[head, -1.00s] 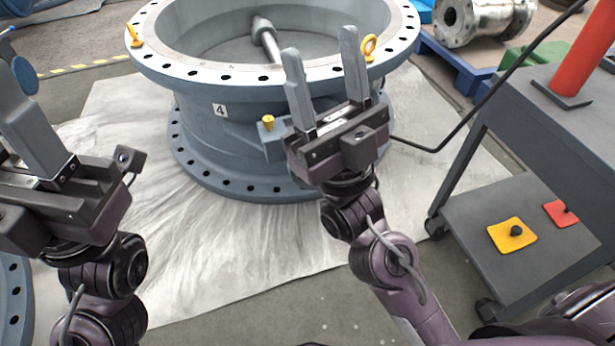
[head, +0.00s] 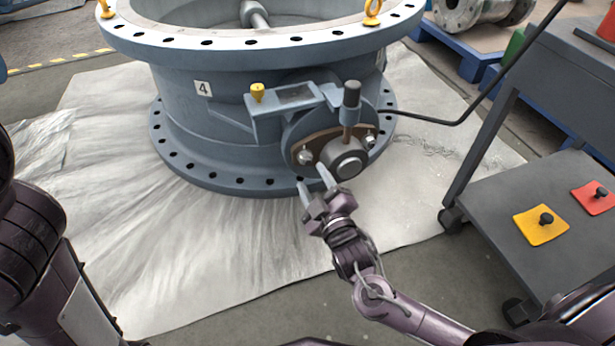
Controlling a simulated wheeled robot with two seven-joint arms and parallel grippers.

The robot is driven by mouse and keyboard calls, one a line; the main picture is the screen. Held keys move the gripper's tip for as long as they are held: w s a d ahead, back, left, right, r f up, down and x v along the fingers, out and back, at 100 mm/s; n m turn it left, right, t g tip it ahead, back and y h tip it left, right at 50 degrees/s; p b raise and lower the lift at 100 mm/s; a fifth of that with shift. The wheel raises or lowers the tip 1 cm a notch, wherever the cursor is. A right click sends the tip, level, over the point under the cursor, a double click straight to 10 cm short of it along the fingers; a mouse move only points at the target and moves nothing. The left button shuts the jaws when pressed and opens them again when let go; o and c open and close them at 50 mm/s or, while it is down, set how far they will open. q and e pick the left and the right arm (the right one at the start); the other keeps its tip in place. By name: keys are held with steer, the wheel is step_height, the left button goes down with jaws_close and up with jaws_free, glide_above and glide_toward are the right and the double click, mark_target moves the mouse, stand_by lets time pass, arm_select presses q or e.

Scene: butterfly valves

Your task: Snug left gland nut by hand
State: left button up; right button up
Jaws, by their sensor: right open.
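The big blue-grey butterfly valve (head: 190,110), marked 4, stands on a pale sheet. On its near right side is a brownish gland flange (head: 327,143) around a round shaft end (head: 347,160). The left gland nut (head: 305,157) is a small shiny nut on the flange's left end. The right gland nut (head: 370,139) sits on the other end. My right gripper (head: 311,177) is open, its fingertips just below the left nut and close to it. I cannot tell whether they touch. My left gripper is out of view; only my left arm's links show at the left edge.
A grey upright post (head: 350,108) stands above the flange, beside a bracket with a yellow cap (head: 257,92). A dark cable (head: 440,120) runs off right. A grey cart (head: 500,200) with yellow (head: 541,224) and red (head: 594,197) pads stands right. The sheet (head: 190,260) in front is clear.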

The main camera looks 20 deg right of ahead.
mark_target(305, 160)
steer(key=shift+g+h, duration=0.3)
steer(key=w+f+b, duration=0.1)
steer(key=w, duration=0.1)
steer(key=w+b, duration=0.2)
steer(key=w+d+f+b, duration=0.1)
steer(key=w, duration=0.1)
steer(key=shift+w+f, duration=0.3)
steer(key=shift+f, duration=0.05)
steer(key=shift+w+r+b, duration=0.1)
steer(key=shift+w+b, duration=0.25)
steer(key=shift+w, duration=0.15)
